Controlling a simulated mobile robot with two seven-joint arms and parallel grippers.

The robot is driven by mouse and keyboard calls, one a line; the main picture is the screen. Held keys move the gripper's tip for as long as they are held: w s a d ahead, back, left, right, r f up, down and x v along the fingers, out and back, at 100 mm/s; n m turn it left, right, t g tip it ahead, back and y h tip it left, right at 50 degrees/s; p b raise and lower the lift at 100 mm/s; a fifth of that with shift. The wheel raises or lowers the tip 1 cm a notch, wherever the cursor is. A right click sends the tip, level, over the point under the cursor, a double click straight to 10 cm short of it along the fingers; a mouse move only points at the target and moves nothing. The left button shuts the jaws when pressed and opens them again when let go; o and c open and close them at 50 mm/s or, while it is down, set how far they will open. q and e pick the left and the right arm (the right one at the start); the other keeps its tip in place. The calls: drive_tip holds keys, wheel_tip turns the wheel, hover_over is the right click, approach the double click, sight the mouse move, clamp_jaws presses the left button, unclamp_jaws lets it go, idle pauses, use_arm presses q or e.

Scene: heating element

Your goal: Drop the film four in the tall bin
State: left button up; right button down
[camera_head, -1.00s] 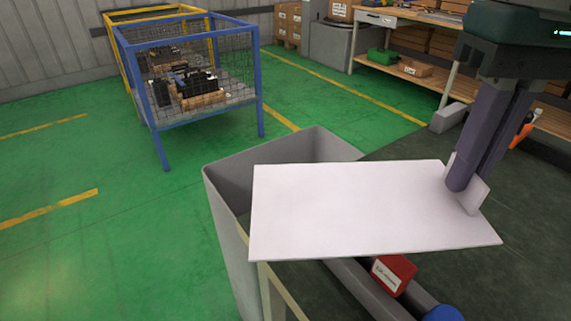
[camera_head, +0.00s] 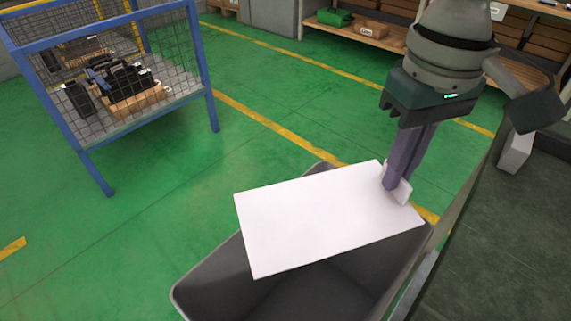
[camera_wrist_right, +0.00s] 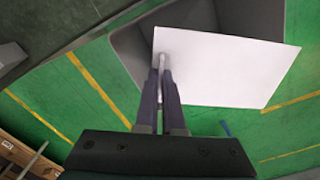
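The film four is a flat white sheet (camera_head: 320,220), held roughly level over the mouth of the tall grey bin (camera_head: 215,275) in the head view. My right gripper (camera_head: 398,185) is shut on the sheet's right edge. In the right wrist view the fingers (camera_wrist_right: 162,75) pinch the edge of the white sheet (camera_wrist_right: 225,70), and the bin (camera_wrist_right: 130,50) shows beneath and beside it. The sheet hides part of the bin's opening. The bin's visible inside looks empty. My left gripper is not in view.
A blue-framed mesh cage (camera_head: 120,85) with dark parts inside stands at the upper left. A dark work surface (camera_head: 500,240) lies right of the bin. A wooden shelf bench (camera_head: 365,30) stands at the back. Green floor around the bin's left side is clear.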

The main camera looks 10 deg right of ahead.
sight(389, 201)
drive_tip(key=shift+f, duration=0.5)
drive_tip(key=f+b, duration=0.4)
drive_tip(key=f, duration=0.1)
drive_tip(key=shift+s, duration=0.2)
drive_tip(key=shift+r, duration=0.1)
drive_tip(key=c, duration=1)
unclamp_jaws()
drive_tip(key=shift+o, duration=0.2)
drive_tip(key=shift+r, duration=0.1)
wheel_tip(389, 201, up, 10)
drive_tip(key=shift+f, duration=0.1)
